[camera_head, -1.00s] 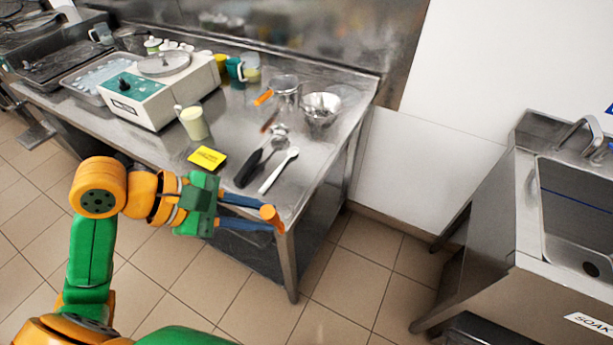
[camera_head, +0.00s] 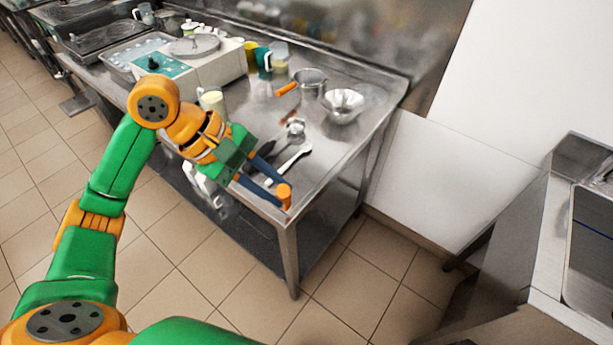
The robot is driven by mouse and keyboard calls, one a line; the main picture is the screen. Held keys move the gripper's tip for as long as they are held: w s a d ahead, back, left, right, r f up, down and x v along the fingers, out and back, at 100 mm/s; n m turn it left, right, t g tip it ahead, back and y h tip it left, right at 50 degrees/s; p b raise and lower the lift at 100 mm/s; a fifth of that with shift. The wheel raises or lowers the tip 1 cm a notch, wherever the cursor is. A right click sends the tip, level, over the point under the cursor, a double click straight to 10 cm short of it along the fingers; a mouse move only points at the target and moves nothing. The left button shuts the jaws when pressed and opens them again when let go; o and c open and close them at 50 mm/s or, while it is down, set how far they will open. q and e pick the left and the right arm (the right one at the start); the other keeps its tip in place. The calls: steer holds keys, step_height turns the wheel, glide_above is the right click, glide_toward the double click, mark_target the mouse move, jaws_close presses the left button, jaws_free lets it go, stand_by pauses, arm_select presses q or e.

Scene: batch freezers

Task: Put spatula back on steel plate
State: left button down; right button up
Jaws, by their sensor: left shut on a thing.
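My left gripper (camera_head: 276,190) reaches in from the left, over the near right corner of the steel table (camera_head: 312,172). I cannot make out a separate steel plate. My right gripper is not in view.
A steel bowl (camera_head: 343,106) and an orange-handled pot (camera_head: 309,83) stand farther back on the table. A cream cup (camera_head: 212,99) is behind my wrist, near a white machine (camera_head: 185,68). A sink unit (camera_head: 550,250) stands at right, across open floor.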

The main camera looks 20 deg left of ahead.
arm_select(q)
steer(key=w+a+f+m+t+y+b, duration=0.2)
steer(key=w+a+m+t+b, duration=0.1)
steer(key=w+a+m, duration=0.5)
steer(key=w+a+f+m+t+y+b, duration=0.25)
steer(key=w+a+m, duration=0.25)
steer(key=a+m, duration=0.45)
steer(key=shift+t+h, duration=0.35)
steer(key=shift+h, duration=0.1)
steer(key=d+f, duration=0.3)
steer(key=d, duration=0.2)
steer(key=d+f+p, duration=0.1)
steer(key=d+f, duration=0.2)
steer(key=d, duration=0.1)
steer(key=d+f, duration=0.3)
steer(key=d, duration=0.2)
steer(key=shift+w+d+f+p, duration=0.15)
steer(key=shift+d+f+p, duration=0.15)
steer(key=shift+d+f, duration=0.1)
step_height(320, 180, down, 3)
steer(key=shift+a+r, duration=0.1)
steer(key=shift+a, duration=0.05)
